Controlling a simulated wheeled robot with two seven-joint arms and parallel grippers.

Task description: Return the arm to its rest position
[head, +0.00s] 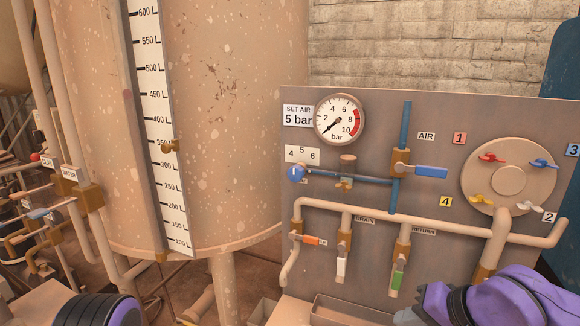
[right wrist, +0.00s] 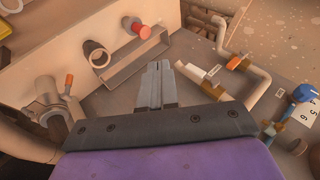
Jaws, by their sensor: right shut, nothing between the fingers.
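My right arm (head: 500,303) comes in purple and black at the lower right of the head view. My right gripper (head: 406,317) is only partly in that view, at the bottom edge below the green-handled valve. In the right wrist view the grey fingers of my right gripper (right wrist: 158,68) lie together, shut and empty, in front of a tray-like box (right wrist: 135,62). They appear apart from the valves. Part of my left arm (head: 98,311) shows at the lower left; its gripper is out of view.
A grey panel (head: 440,125) carries a gauge (head: 340,119), a blue knob (head: 297,173), a blue-handled air valve (head: 430,172), an orange-handled valve (head: 312,240), a green-handled valve (head: 398,277) and a round manifold (head: 508,180). A large tank (head: 235,100) with a level scale stands left.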

